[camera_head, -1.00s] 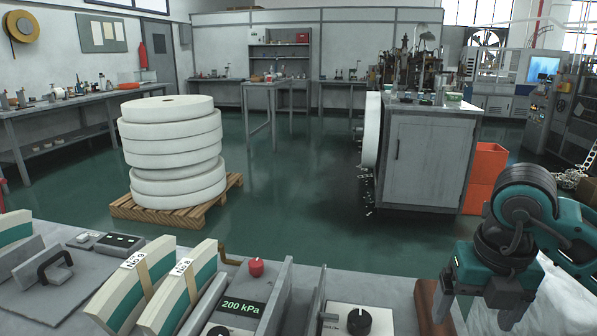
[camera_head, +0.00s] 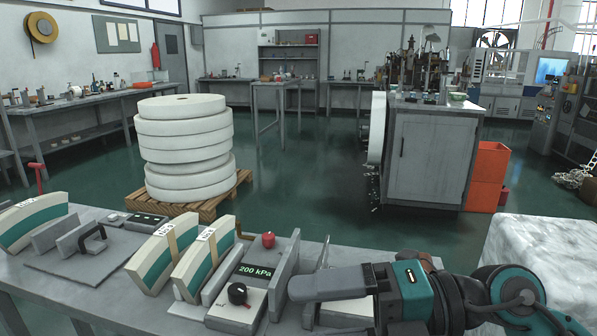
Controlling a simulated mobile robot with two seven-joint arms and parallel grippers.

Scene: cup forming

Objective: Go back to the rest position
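My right gripper (camera_head: 335,287) is at the bottom right, lying nearly level with its grey end pointing left. It is over the right part of the grey bench (camera_head: 60,292). Its teal and black body hides part of the bench and most of a control box beneath it. One grey finger shows clearly; whether a second is apart from it cannot be told. I see nothing held in it. My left gripper is not in view.
The bench bears two curved "No 8" pieces (camera_head: 160,255), a 200 kPa display (camera_head: 255,271), a black dial (camera_head: 237,293) and a red knob (camera_head: 268,239). A pale block (camera_head: 545,255) stands at right. White discs (camera_head: 185,145) are stacked on a pallet (camera_head: 225,205). Green floor lies between.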

